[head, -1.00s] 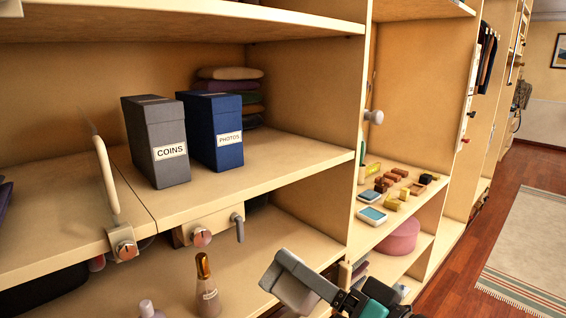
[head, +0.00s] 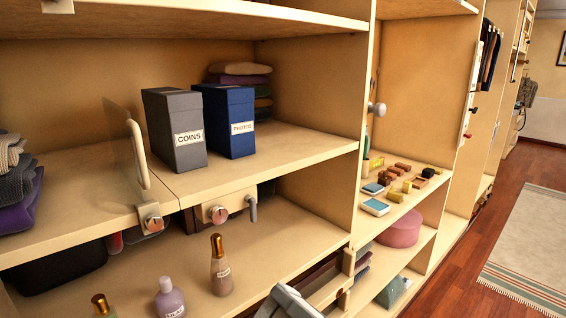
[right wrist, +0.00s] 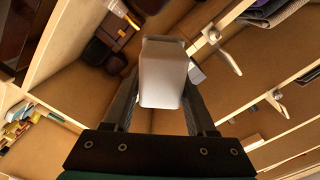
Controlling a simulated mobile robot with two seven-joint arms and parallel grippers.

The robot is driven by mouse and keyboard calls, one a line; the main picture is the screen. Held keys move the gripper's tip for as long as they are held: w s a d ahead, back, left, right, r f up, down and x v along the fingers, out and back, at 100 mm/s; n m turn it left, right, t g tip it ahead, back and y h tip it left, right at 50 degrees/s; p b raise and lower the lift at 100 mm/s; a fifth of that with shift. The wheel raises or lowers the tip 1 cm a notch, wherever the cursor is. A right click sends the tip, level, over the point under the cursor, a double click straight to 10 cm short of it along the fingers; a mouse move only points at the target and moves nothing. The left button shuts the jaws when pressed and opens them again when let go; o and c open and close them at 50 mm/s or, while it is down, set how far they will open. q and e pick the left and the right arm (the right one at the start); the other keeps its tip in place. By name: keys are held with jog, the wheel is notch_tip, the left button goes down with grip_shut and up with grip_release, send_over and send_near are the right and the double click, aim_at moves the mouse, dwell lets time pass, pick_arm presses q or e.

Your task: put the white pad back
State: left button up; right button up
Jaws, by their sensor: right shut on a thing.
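The white pad (right wrist: 162,78) is a pale grey-white, block-like piece between the two dark fingers of my right gripper (right wrist: 161,100) in the right wrist view. The gripper is shut on it. The gripper's body is mostly outside that view. My left gripper is not in view.
A shelf at the right holds small blocks (head: 402,168) and blue-topped pads (head: 376,207). A pink round box (head: 400,230) sits below. Bottles (head: 221,268) stand on the lower shelf. Coins (head: 176,130) and photos (head: 229,120) boxes stand above. An upright divider (head: 362,150) separates the bays.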

jog(key=shift+s+a+r, duration=0.1)
jog(key=shift+s, duration=0.05)
jog(key=shift+d+f, duration=0.2)
jog(key=shift+f, duration=0.15)
pick_arm(q)
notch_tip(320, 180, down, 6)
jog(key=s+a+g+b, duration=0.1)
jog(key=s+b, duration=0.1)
jog(key=b, duration=0.3)
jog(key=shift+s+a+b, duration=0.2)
jog(key=shift+b, duration=0.2)
pick_arm(e)
jog(key=w+d+f+m+t+h, duration=0.1)
jog(key=d+f+m+t+h, duration=0.1)
jog(key=d+f, duration=0.7)
jog(key=d+h, duration=0.1)
jog(key=d, duration=0.3)
jog(key=shift+w+f, duration=0.15)
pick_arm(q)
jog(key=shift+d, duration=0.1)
